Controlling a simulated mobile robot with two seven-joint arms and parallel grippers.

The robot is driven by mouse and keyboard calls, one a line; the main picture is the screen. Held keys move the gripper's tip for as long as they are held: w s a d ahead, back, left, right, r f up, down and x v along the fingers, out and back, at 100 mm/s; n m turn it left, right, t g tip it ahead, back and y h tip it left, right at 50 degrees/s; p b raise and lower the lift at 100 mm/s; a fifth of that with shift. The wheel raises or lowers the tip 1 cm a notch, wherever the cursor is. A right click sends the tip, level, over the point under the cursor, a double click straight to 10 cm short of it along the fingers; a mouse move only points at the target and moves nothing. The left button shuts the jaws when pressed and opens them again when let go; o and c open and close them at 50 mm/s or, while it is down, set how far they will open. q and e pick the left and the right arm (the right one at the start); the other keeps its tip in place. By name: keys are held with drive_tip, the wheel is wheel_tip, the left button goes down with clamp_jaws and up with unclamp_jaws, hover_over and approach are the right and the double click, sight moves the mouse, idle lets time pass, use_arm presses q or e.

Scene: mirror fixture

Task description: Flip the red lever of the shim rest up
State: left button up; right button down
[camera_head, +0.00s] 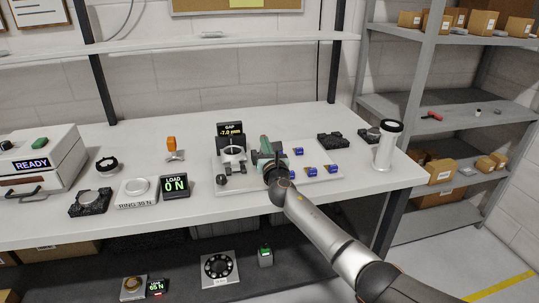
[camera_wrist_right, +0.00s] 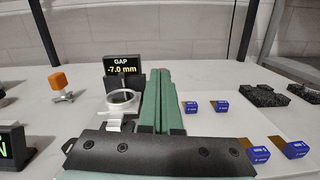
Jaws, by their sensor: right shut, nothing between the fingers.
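My right gripper (camera_head: 264,142) is shut and empty, with its green fingers pointing away over the white base plate, right of the fixture. In the wrist view its two fingers (camera_wrist_right: 163,85) lie side by side. A small reddish patch (camera_wrist_right: 164,69) shows just past the fingertips; it may be the red lever, but the fingers hide most of it. The fixture holds a pale ring (camera_wrist_right: 122,101) on a black stand, left of the fingers. The GAP display (camera_head: 230,129) behind it reads -7.0 mm. I cannot tell whether the fingers touch anything. My left gripper is not in view.
Several blue tagged pieces (camera_head: 333,169) lie right of the gripper. Black blocks (camera_head: 332,140) and a white cylinder (camera_head: 387,147) stand farther right. An orange-topped part (camera_head: 172,146), a LOAD display (camera_head: 174,186) reading 0 N and a READY box (camera_head: 40,160) are on the left.

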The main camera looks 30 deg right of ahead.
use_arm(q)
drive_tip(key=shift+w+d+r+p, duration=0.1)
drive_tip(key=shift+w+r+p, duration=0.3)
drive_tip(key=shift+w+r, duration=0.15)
use_arm(e)
drive_tip(key=shift+w+d+r, duration=0.25)
drive_tip(key=shift+w+r, duration=0.6)
drive_tip(key=shift+w, duration=0.25)
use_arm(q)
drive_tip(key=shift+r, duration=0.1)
